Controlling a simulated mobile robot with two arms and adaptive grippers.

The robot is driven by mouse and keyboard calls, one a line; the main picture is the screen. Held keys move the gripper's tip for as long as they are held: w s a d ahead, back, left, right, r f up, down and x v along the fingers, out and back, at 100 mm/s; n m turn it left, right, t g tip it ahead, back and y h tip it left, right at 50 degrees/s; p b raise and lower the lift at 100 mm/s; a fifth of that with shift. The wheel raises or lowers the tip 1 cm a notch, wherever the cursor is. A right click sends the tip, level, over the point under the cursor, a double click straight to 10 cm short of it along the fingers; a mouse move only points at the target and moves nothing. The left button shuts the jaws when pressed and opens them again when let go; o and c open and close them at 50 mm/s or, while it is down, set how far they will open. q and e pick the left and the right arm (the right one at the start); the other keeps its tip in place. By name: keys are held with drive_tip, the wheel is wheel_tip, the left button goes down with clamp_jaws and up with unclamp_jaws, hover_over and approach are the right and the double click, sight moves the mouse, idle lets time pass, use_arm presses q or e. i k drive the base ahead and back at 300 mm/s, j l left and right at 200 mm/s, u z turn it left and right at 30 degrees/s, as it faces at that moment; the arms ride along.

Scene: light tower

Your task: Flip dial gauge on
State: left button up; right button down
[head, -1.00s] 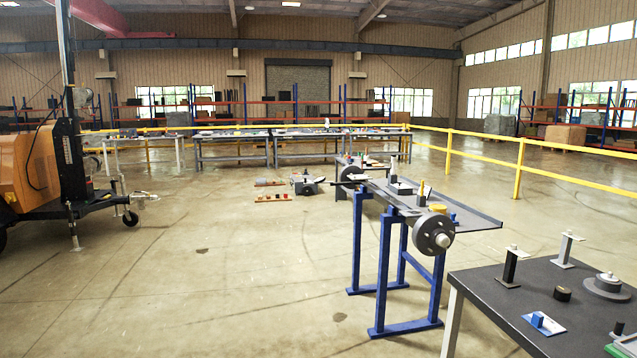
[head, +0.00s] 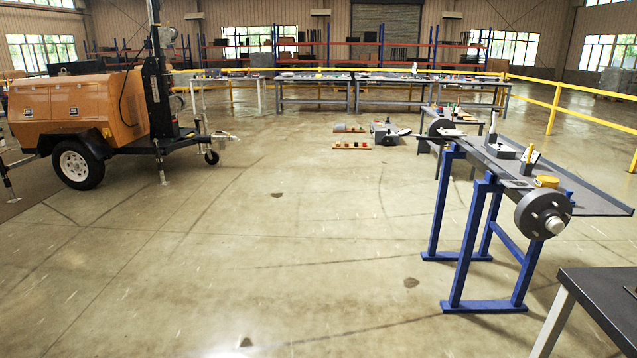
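I cannot make out a dial gauge for certain at this distance. A blue-legged stand (head: 466,240) on the right carries a long grey axle with a round hub (head: 543,213) at its near end. On top sit a yellow round piece (head: 546,181), a small grey block with an upright post (head: 492,135) and a block with a yellow upright piece (head: 529,156). Neither of my grippers is in the head view.
An orange light tower trailer (head: 90,110) stands at the left. A dark-topped table (head: 610,305) fills the lower right corner. Workbenches (head: 385,79) and yellow rails (head: 556,105) line the back.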

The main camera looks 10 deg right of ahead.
sight(406, 133)
drive_tip(key=i+l+z, duration=0.1)
drive_tip(key=i+z, duration=0.4)
drive_tip(key=i, duration=3.35)
drive_tip(key=i+u, duration=0.2)
drive_tip(key=i, duration=0.3)
drive_tip(key=i+l+u, duration=0.2)
drive_tip(key=i, duration=0.25)
drive_tip(key=i+l+u, duration=0.2)
drive_tip(key=i, duration=0.3)
